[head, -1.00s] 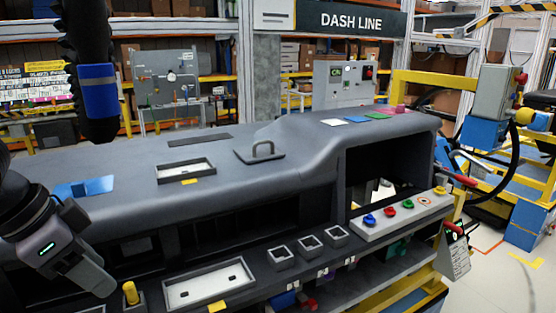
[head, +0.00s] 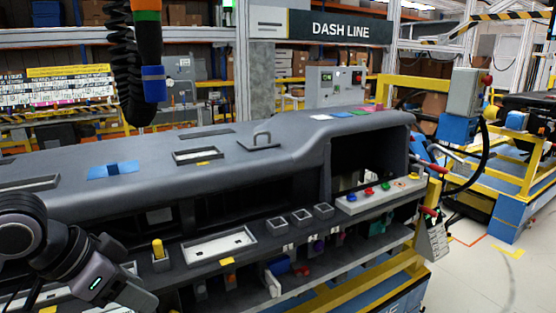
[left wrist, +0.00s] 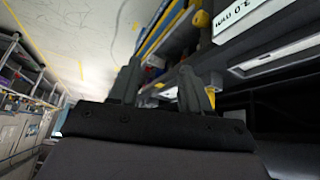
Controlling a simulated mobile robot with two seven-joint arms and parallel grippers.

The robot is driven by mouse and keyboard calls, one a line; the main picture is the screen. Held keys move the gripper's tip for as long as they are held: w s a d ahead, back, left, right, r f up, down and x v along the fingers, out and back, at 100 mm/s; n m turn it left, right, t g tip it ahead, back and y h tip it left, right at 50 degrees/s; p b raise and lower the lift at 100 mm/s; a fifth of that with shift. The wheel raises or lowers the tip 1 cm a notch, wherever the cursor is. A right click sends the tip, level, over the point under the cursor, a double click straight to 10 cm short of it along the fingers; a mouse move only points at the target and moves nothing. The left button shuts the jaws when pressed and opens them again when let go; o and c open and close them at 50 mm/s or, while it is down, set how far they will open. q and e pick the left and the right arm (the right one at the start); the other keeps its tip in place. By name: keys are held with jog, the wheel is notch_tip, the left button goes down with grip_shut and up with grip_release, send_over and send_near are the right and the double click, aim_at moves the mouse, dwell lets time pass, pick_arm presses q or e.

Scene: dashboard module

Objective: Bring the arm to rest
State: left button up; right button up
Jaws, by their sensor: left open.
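My left arm comes in at the lower left of the head view. Its gripper (head: 142,297) points down and right, in front of the dashboard module (head: 290,160), and its fingers are hard to make out there. In the left wrist view the two dark fingers of the left gripper (left wrist: 161,88) stand apart with nothing between them. The grey module spans the head view, with open bays along its front. My right gripper is not in view.
A front shelf bears a white tray (head: 219,245), a yellow peg (head: 158,249) and small square cups (head: 301,216). A button strip (head: 378,194) sits at right. A dark hose with a blue collar (head: 153,84) hangs above.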

pick_arm(q)
jog(key=d+f+n+t+h, duration=0.1)
jog(key=d+f+n+t, duration=0.15)
jog(key=f, duration=0.65)
jog(key=d+f+n+t+h, duration=0.1)
jog(key=d+f, duration=0.3)
jog(key=f, duration=0.4)
jog(key=s+a+f+n+t+y, duration=0.2)
jog(key=s+a+f+y, duration=0.1)
jog(key=s+f, duration=1.1)
jog(key=shift+f+y, duration=0.35)
jog(key=shift+y, duration=0.35)
jog(key=shift+a+t, duration=0.1)
jog(key=shift+t, duration=0.15)
